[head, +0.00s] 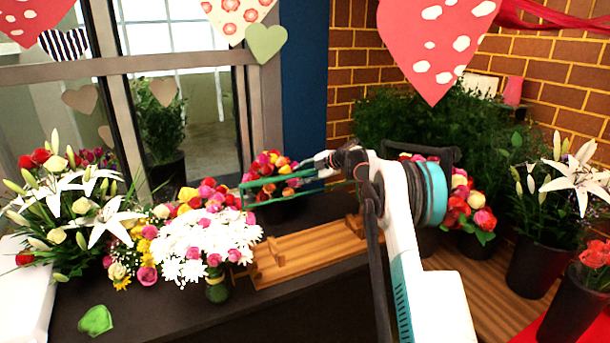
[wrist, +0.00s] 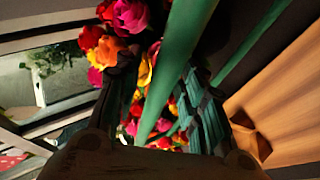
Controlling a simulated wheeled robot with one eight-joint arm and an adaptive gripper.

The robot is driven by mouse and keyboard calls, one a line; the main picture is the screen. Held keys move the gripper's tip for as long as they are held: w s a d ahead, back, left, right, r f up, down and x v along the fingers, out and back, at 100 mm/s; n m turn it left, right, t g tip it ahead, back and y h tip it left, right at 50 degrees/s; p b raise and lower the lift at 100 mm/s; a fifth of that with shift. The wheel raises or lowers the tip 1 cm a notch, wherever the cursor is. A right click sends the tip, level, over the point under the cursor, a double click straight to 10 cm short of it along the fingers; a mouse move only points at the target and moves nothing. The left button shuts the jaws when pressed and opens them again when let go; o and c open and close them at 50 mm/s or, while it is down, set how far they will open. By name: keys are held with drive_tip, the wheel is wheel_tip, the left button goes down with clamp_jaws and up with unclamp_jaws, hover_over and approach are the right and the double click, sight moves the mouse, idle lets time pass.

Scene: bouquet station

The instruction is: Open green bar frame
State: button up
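The green bar frame (head: 282,183) is in the head view's middle, in front of a bunch of roses behind the wooden rack. In the wrist view one green bar (wrist: 180,50) runs lengthwise between the two dark fingers of my gripper (wrist: 160,75). The fingers stand apart, with flowers showing in the gap, so the gripper looks open. I cannot tell whether a finger touches the bar. A second green bar (wrist: 250,42) passes outside the right finger.
A wooden rack (head: 310,250) lies on the dark counter below my arm. A white daisy bouquet (head: 205,240) and white lilies (head: 105,215) stand at left. Potted flowers (head: 480,215) stand at right. A window (head: 180,100) is behind.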

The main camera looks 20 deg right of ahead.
drive_tip(key=v, duration=1.2)
idle(0.3)
